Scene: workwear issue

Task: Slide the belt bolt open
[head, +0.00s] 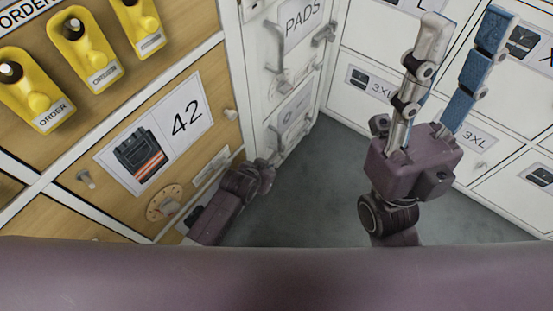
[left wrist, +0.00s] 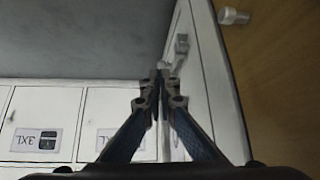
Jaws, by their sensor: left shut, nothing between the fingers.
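No label that I can read says belt, so I cannot tell for sure which bolt is the belt's. The narrow white locker has an upper door marked PADS (head: 300,18) and a lower door whose label (head: 294,116) is too small to read. A grey metal fitting (head: 277,140) sits on the lower door's left side. My left gripper (head: 268,166) is low beside this door, near that fitting. In the left wrist view its fingers (left wrist: 160,74) are shut and empty, close to a metal fitting (left wrist: 181,45) on a white door; contact is unclear. My right gripper (head: 466,24) is open and empty, raised at right.
White lockers marked 3XL (head: 375,85) stand behind. Grey floor (head: 300,205) lies open between.

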